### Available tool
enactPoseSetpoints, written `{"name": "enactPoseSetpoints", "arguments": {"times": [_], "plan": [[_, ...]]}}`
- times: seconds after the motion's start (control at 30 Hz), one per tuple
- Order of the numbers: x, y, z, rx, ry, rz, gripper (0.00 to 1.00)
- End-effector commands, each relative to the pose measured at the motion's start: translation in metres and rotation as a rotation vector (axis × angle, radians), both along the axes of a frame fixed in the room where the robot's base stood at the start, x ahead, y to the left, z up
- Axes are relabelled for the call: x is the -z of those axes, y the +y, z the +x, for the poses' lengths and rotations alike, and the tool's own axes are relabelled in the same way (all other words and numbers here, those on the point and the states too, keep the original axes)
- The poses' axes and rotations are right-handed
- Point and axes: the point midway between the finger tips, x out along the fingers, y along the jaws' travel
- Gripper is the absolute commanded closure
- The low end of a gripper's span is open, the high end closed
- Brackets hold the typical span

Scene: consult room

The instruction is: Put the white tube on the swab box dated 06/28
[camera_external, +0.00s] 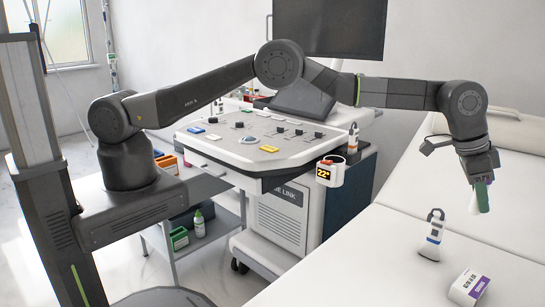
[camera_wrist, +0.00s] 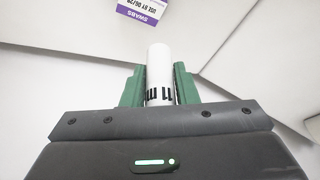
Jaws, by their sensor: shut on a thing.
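My gripper (camera_external: 480,197) hangs over the white couch at the right of the external view, its fingers pointing down. It is shut on the white tube, which shows between the green fingers in the wrist view (camera_wrist: 159,62), with black print near the jaws. The tube is in the air, apart from the couch. The swab box (camera_external: 469,288), white with a purple panel, lies on the couch below and in front of the gripper. Its label, reading SWABS and USE BY 06/28, shows upside down at the top of the wrist view (camera_wrist: 140,7); the rest is cut off.
A white bottle-like item with a blue band (camera_external: 432,236) stands on the couch (camera_external: 375,262) near the box. The control console (camera_external: 262,150) with a white mug-like holder (camera_external: 329,172) stands to the left. The couch around the box is otherwise mostly clear.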

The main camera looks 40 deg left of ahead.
Motion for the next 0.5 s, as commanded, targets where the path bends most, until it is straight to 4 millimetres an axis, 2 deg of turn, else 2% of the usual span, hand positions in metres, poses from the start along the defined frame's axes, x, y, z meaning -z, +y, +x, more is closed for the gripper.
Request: {"name": "enactPoseSetpoints", "arguments": {"times": [0.1,0.3,0.33,0.5], "plan": [[-0.002,-0.022,-0.026,0.091,-0.002,-0.004,0.94],[0.002,-0.043,-0.055,0.193,-0.005,-0.012,0.94],[0.015,-0.042,-0.052,0.188,-0.003,-0.008,0.94],[0.044,-0.042,-0.051,0.185,-0.002,-0.008,0.94]]}}
